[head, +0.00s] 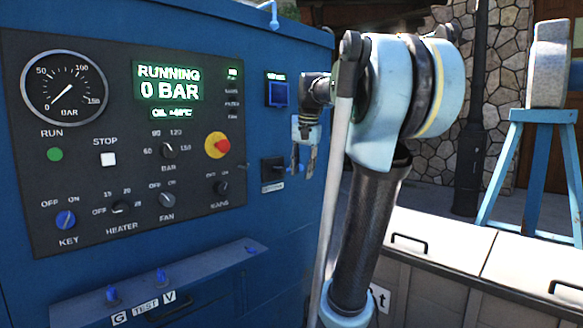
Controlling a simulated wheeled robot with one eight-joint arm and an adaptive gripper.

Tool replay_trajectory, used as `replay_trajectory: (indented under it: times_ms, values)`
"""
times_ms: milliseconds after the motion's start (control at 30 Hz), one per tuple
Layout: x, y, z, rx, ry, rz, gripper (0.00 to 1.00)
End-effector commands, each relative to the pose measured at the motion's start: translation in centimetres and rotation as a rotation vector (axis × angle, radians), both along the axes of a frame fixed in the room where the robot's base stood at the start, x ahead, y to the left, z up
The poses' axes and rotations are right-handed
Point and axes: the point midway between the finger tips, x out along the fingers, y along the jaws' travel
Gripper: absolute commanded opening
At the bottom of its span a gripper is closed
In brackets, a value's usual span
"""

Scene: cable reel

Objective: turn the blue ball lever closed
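I cannot tell for sure which part is the blue ball lever. A light-blue lever (271,14) with a rounded end stands at the top edge of the blue cabinet. Small blue knobs, such as this blue knob (112,295), stand on the ledge at the lower left. My gripper (304,160) appears small at the end of my arm, pointing down beside the cabinet's right part. No held object can be made out.
The blue cabinet (285,225) carries a control panel (110,180) with a gauge (64,88), a lit display reading 0 BAR (168,84) and a red and yellow stop button (217,145). Pale bins (440,245) and a blue trestle (530,150) stand at right.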

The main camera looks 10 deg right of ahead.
Motion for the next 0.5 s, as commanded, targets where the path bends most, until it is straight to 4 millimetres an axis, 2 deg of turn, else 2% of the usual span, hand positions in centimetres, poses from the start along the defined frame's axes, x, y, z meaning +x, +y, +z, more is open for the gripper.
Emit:
replay_trajectory:
  times_ms: [33,200,400,500]
  values:
    - [1.7,-0.1,1.7,0.009,0.003,-0.029,0.32]
    - [6.7,-0.4,6.5,0.042,0.015,-0.140,0.32]
    - [12.2,-0.9,11.1,0.080,0.031,-0.268,0.32]
    - [14.4,-1.1,12.8,0.095,0.038,-0.322,0.32]
